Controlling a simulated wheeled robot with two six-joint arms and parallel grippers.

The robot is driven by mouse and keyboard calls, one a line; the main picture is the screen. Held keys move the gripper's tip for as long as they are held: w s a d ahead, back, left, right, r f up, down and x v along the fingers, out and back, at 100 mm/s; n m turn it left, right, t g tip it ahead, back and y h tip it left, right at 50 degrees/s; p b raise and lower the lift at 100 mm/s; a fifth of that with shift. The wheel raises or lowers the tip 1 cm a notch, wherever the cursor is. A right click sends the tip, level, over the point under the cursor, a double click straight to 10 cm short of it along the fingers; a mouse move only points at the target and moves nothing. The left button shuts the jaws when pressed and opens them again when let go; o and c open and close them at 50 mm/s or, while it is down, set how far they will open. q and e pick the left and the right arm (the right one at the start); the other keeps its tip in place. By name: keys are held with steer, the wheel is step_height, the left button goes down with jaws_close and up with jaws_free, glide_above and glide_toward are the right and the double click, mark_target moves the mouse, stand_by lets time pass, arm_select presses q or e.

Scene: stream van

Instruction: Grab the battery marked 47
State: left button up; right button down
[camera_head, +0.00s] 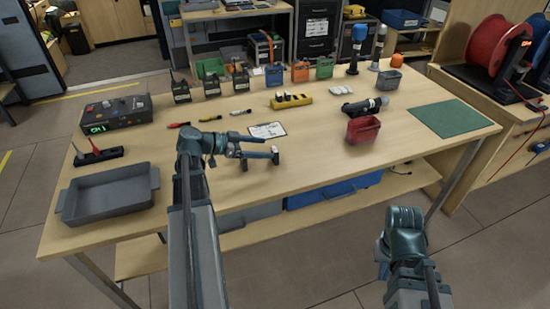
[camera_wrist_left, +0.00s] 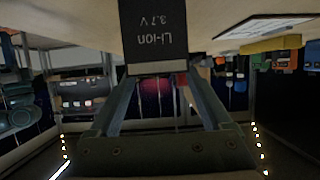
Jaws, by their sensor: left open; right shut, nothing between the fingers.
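A black block printed "Li-ion 3.7 V" (camera_wrist_left: 155,30), upside down in the left wrist view, is right at the tips of my left gripper (camera_wrist_left: 158,74). Its marked number is not visible. In the head view my left gripper (camera_head: 270,148) is open, low over the front middle of the table, fingers pointing right. A small dark block (camera_head: 275,156) shows at its fingertips, too small to read. I cannot tell whether the fingers touch it. My right arm is in front of the table at lower right; its fingers are not visible.
The wooden table (camera_head: 330,170) holds a grey tray (camera_head: 110,195) at left, a clipboard (camera_head: 267,130) behind my left gripper, and a red bin (camera_head: 363,129) at right. Several radios and coloured packs stand along the back. A green mat (camera_head: 450,117) lies at the right end.

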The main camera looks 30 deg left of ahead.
mark_target(273, 151)
arm_select(q)
steer(key=b+x, duration=0.1)
steer(key=x, duration=0.1)
steer(key=b+x, duration=0.1)
steer(key=x, duration=0.1)
steer(key=shift+d+f, duration=0.35)
steer(key=shift+d, duration=0.1)
steer(key=shift+w+d, duration=0.1)
steer(key=shift+w, duration=0.1)
jaws_close()
